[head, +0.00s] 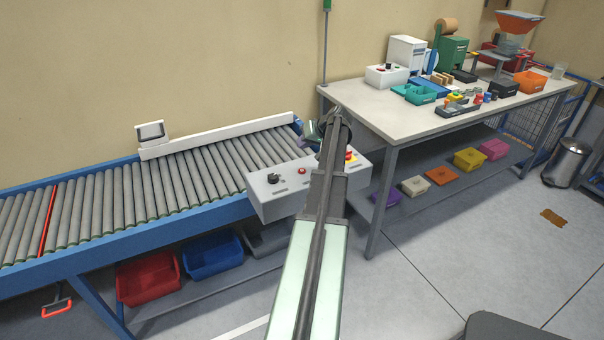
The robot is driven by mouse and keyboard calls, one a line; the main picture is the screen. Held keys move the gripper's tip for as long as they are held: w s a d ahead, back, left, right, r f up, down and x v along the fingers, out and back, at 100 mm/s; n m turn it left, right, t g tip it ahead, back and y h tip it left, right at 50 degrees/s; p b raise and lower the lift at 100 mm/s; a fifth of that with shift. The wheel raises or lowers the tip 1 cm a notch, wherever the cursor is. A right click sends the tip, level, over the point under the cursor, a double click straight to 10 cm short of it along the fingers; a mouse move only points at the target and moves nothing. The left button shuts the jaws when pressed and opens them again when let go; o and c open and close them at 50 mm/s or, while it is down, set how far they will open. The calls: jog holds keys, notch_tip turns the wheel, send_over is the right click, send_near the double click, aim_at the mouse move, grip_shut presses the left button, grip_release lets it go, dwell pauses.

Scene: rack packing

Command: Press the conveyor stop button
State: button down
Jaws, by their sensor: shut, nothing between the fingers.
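A pale grey control box (262,206) is fixed to the conveyor's front edge near its right end. On its top are a black knob (272,178), a small red button (302,170) and a red mushroom button on a yellow base (350,156). I cannot read the labels. My arm crosses in front of the box and hides part of its top between the two red buttons. My gripper (334,122) is at the arm's dark far end, shut and empty. Its fingertips are hard to make out, and I cannot tell whether it touches anything.
The roller conveyor (110,200) runs left, its rollers empty. A workbench (375,118) with bins, devices and small parts stands right, close to my arm's end. The floor (450,260) at right is mostly clear.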

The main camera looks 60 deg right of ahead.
aim_at(303, 170)
notch_tip(303, 170, down, 8)
jog(key=b, duration=0.7)
jog(key=shift+r, duration=0.15)
dwell(1.4)
jog(key=shift+f+b, duration=0.3)
jog(key=shift+f, duration=0.05)
jog(key=shift+f+b, duration=0.4)
dwell(0.4)
jog(key=shift+r, duration=0.15)
jog(key=shift+r+p, duration=0.65)
jog(key=shift+p, duration=0.15)
notch_tip(303, 170, up, 5)
jog(key=p, duration=0.5)
jog(key=shift+r, duration=0.15)
